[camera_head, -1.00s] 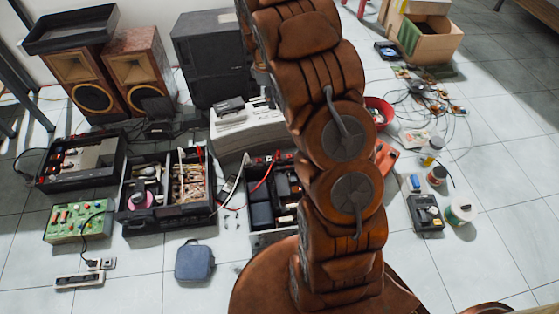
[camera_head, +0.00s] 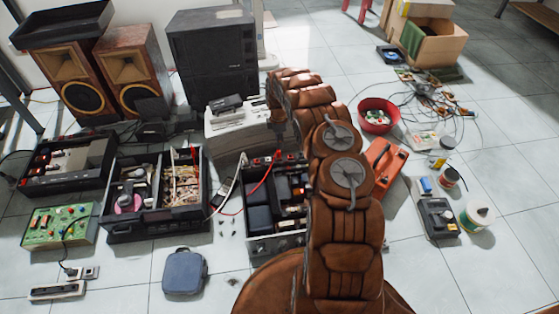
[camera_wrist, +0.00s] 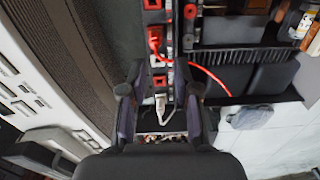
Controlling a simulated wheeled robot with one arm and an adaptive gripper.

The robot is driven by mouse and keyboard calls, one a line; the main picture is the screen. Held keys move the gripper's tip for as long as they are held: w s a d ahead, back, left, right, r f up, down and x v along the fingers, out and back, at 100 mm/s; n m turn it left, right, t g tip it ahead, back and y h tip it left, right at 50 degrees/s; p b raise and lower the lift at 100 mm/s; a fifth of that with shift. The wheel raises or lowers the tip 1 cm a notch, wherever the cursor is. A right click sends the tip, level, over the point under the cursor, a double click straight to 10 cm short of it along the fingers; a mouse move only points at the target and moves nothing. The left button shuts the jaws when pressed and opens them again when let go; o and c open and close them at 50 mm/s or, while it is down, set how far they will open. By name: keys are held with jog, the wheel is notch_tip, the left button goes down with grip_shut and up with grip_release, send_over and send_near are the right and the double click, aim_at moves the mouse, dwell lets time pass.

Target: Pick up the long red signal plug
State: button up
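In the wrist view a red plug (camera_wrist: 155,38) stands in a dark connector strip, with a red cable leading off to the right. It lies beyond my gripper's fingertips. A shorter red piece (camera_wrist: 160,80) and a white plug (camera_wrist: 161,104) show between the fingers. My gripper (camera_wrist: 158,88) is open, its two dark fingers apart with a clear gap, and nothing is seen held. In the head view the red plugs (camera_head: 277,155) are small at the back edge of the open black device (camera_head: 272,245). My brown arm hides part of that device, and my fingers are not clearly seen there.
Left is another open unit (camera_head: 155,232); right are an orange case (camera_head: 384,165) and a red bowl (camera_head: 377,115). Bare tiles lie in front.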

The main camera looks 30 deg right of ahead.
aim_at(279, 153)
notch_tip(279, 153, down, 2)
jog(key=shift+w+d+f, duration=0.1)
jog(key=shift+w+f, duration=0.05)
jog(key=shift+w+f+b, duration=0.15)
jog(key=shift+f+b, duration=1.55)
jog(key=shift+f, duration=2.2)
grip_shut()
